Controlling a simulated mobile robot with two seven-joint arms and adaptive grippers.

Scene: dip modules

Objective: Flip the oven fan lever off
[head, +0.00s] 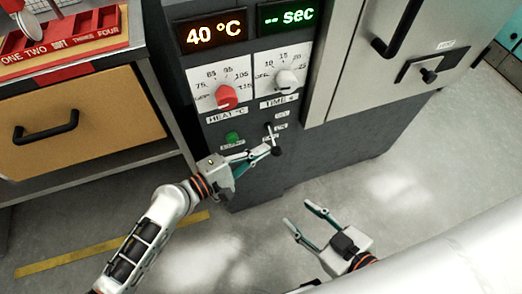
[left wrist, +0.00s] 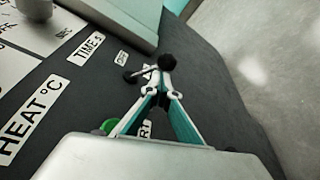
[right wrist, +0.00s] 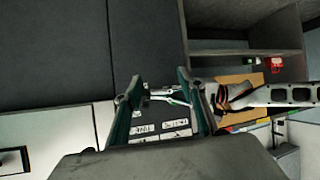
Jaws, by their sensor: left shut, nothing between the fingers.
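The fan lever (head: 272,138) is a thin rod with a black ball knob on the dark oven panel, below the TIME dial. In the left wrist view the black knob (left wrist: 168,62) is just beyond my fingertips, near a small OFF label (left wrist: 121,58). My left gripper (head: 268,149) is shut and empty, its tips right at the knob; I cannot tell whether they touch. My right gripper (head: 297,212) is open and empty, low in front of the oven. It also shows open in the right wrist view (right wrist: 160,92).
A red HEAT dial (head: 226,96), a white TIME dial (head: 286,80) and a green button (head: 232,137) are near the lever. An oven door handle (head: 398,30) juts out upper right. A drawer cabinet (head: 85,115) stands left. The floor in front is clear.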

